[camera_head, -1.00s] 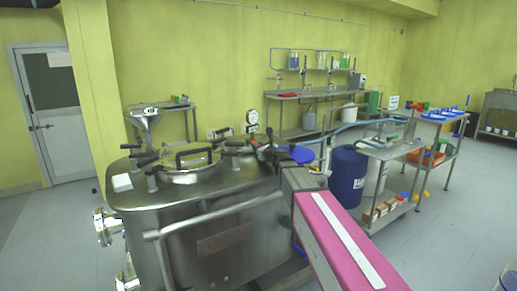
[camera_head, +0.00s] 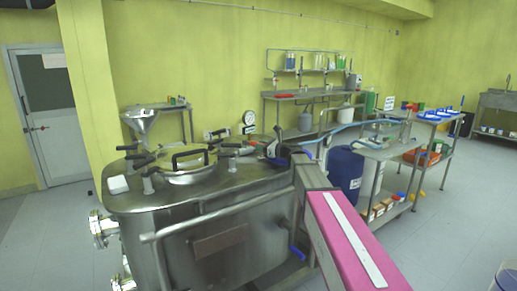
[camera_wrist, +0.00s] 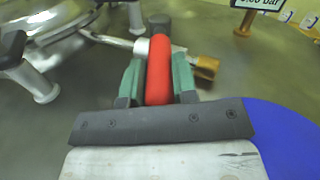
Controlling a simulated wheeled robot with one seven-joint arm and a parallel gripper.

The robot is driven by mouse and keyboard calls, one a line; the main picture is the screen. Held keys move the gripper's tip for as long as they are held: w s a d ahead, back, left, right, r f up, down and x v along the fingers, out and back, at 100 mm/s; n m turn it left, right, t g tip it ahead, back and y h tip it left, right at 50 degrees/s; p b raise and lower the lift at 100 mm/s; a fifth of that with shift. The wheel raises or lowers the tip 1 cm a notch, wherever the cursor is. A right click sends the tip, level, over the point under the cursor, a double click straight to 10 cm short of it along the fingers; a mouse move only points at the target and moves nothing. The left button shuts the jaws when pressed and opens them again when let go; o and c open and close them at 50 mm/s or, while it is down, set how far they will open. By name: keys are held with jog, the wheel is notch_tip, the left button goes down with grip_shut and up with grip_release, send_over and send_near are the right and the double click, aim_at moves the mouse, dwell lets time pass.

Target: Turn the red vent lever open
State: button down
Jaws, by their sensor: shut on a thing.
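The red vent lever (camera_wrist: 159,72) points up and away between the green fingers of my gripper (camera_wrist: 158,88) in the wrist view. The fingers are shut on it, one on each side. Its far end meets a metal pipe fitting with a brass piece (camera_wrist: 207,65) to the right.
The steel reactor (camera_head: 205,240) has a hatch (camera_head: 188,165) with several black-handled clamps to the left. A pressure display (camera_wrist: 258,4) and a dial gauge (camera_head: 249,118) stand behind. A blue drum (camera_head: 345,172) and a steel cart (camera_head: 385,150) are at the right.

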jog(key=shift+w+d+n+g+y, duration=0.2)
jog(key=shift+w+n+g+y, duration=0.35)
jog(key=shift+g, duration=0.3)
jog(key=shift+w+d+n+g+y, duration=0.25)
jog(key=shift+w+n+g, duration=0.1)
jog(key=shift+n+g, duration=0.4)
jog(key=c, duration=0.9)
grip_release()
jog(key=shift+r, duration=0.3)
jog(key=s+a+r, duration=0.8)
jog(key=r, duration=0.2)
jog(key=shift+a+r, duration=0.2)
jog(key=shift+a, duration=0.05)
